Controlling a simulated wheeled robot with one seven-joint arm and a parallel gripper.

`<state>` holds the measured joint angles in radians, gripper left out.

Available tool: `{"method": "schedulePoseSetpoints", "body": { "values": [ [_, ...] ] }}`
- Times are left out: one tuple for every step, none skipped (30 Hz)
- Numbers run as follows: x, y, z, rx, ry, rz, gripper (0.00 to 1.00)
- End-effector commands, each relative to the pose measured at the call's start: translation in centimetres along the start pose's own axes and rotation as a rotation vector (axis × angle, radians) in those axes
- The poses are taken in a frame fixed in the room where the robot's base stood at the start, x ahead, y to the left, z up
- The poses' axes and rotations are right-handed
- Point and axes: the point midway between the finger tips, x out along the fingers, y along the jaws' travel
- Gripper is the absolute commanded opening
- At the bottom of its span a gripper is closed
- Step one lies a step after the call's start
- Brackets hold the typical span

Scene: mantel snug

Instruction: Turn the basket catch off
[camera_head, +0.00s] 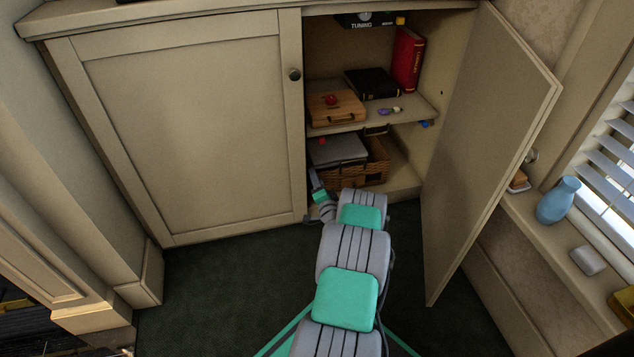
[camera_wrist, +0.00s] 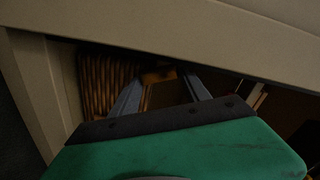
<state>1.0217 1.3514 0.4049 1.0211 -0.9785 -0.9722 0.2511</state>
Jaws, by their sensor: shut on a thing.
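My gripper (camera_head: 314,178) is at the basket's left front, beside the cabinet's middle post. In the wrist view the basket's woven side (camera_wrist: 103,85) is left of my fingers. A small orange-brown piece, seemingly the basket catch (camera_wrist: 158,75), lies between the fingertips, and my gripper is shut on it. The catch cannot be made out in the head view, and its setting cannot be told.
The open door (camera_head: 490,140) stands to the right of my arm. The shut left door (camera_head: 190,130) is close on the left. Above the basket, a shelf (camera_head: 405,108) holds a wooden case (camera_head: 335,107), a black book (camera_head: 371,83) and a red book (camera_head: 407,60).

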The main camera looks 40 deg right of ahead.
Motion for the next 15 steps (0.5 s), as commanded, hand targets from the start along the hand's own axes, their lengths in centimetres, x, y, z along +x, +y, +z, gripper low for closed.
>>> {"method": "schedulePoseSetpoints", "body": {
  "values": [
    [-0.03,0.06,0.03,-0.001,0.0,0.002,0.14],
    [-0.03,0.06,0.03,0.0,0.0,0.002,0.14],
    [-0.03,0.06,0.02,0.0,0.0,0.002,0.14],
    [-0.03,0.06,0.02,0.0,0.0,0.002,0.14],
    [-0.03,0.06,0.02,0.0,0.0,0.002,0.14],
    [-0.03,0.06,0.02,0.0,0.0,0.002,0.56],
    [-0.02,0.06,0.02,0.0,0.0,0.002,0.58],
    [-0.02,0.05,0.02,0.0,0.0,0.002,0.61],
    [-0.02,0.05,0.01,0.0,0.0,0.001,0.64],
    [-0.02,0.04,0.01,0.0,0.0,0.001,0.67],
    [-0.02,0.04,0.0,0.0,0.0,0.001,0.69],
    [-0.01,0.03,0.0,0.0,0.0,0.001,0.72],
    [-0.01,0.03,0.0,0.0,0.0,0.001,0.75],
    [-0.01,0.02,-0.01,0.0,0.0,0.001,0.76],
    [-0.01,0.02,-0.01,0.001,0.0,0.001,0.76]
  ]
}}
